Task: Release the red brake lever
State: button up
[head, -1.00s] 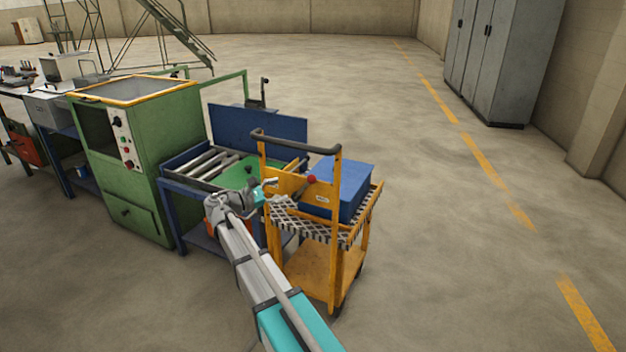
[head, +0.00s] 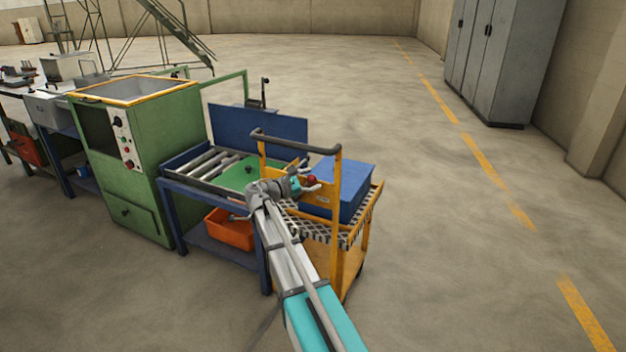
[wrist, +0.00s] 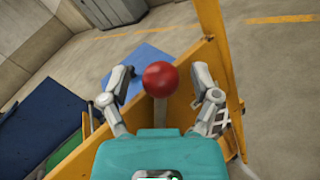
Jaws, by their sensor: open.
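The red brake lever's round knob (wrist: 160,79) sits in the wrist view between the two fingers of my gripper (wrist: 164,88), with a pale stem below it. My gripper is open, with a finger on each side of the knob and visible gaps to both. In the head view the red knob (head: 312,181) shows at the fingertips of my gripper (head: 310,183), near the yellow trolley's handle frame (head: 338,215). Most of the lever's stem is hidden by my gripper in the head view.
A blue box (head: 345,190) stands on the trolley's upper deck. A blue roller table (head: 185,180) with an orange bin (head: 229,229) below is left of the trolley, beside a green furnace cabinet (head: 150,150). The floor to the right is clear.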

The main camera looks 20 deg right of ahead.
jog(key=shift+d, duration=0.1)
jog(key=shift+c, duration=0.3)
grip_shut()
jog(key=shift+d, duration=0.1)
jog(key=shift+d, duration=0.1)
